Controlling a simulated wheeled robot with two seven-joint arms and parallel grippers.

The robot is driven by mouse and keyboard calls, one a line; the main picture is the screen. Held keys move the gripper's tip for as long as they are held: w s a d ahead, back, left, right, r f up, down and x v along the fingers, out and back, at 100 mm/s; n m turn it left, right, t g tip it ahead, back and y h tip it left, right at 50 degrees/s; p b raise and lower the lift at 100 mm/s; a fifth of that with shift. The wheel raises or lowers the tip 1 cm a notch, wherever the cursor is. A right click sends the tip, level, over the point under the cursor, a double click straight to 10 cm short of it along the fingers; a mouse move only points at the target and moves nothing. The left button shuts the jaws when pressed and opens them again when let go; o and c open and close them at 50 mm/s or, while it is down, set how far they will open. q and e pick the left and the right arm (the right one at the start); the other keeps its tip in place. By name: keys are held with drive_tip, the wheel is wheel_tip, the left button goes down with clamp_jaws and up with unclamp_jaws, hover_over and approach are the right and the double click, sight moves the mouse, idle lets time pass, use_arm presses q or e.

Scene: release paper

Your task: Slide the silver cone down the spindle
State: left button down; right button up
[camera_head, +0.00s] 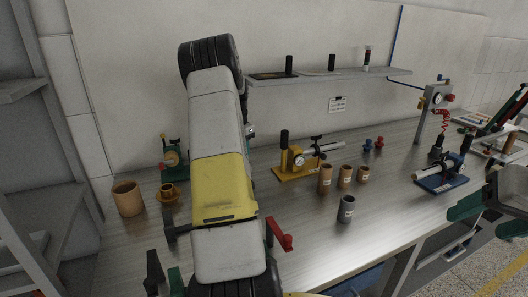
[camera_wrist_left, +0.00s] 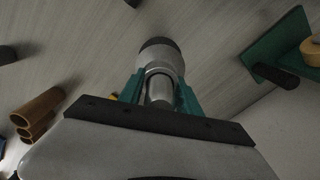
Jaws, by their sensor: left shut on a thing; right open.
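My left arm crosses the middle of the head view and hides its own gripper there. In the left wrist view, my left gripper (camera_wrist_left: 159,92) has its teal fingers closed around a silver, rounded piece, which looks like the silver cone (camera_wrist_left: 160,62). Its far end is dark. A small silver part also shows beside the arm in the head view (camera_head: 249,130). I cannot pick out the spindle for certain; the arm or held piece may hide it. My right gripper (camera_head: 475,221) has green fingers, and is open and empty at the right edge of the head view.
A yellow gauge fixture (camera_head: 298,166), brown cups (camera_head: 345,177), a dark grey cup (camera_head: 346,209) and a blue fixture (camera_head: 441,177) stand on the bench right of the arm. A green fixture (camera_head: 171,153) and a brown pot (camera_head: 128,198) stand left. A shelf (camera_head: 345,75) is behind.

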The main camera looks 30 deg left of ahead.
use_arm(q)
drive_tip(key=shift+f, duration=1.5)
drive_tip(key=c, duration=0.7)
unclamp_jaws()
drive_tip(key=shift+f, duration=0.1)
drive_tip(key=shift+c, duration=0.2)
wheel_tip(320, 180, up, 8)
drive_tip(key=shift+r, duration=0.1)
drive_tip(key=shift+s, duration=0.1)
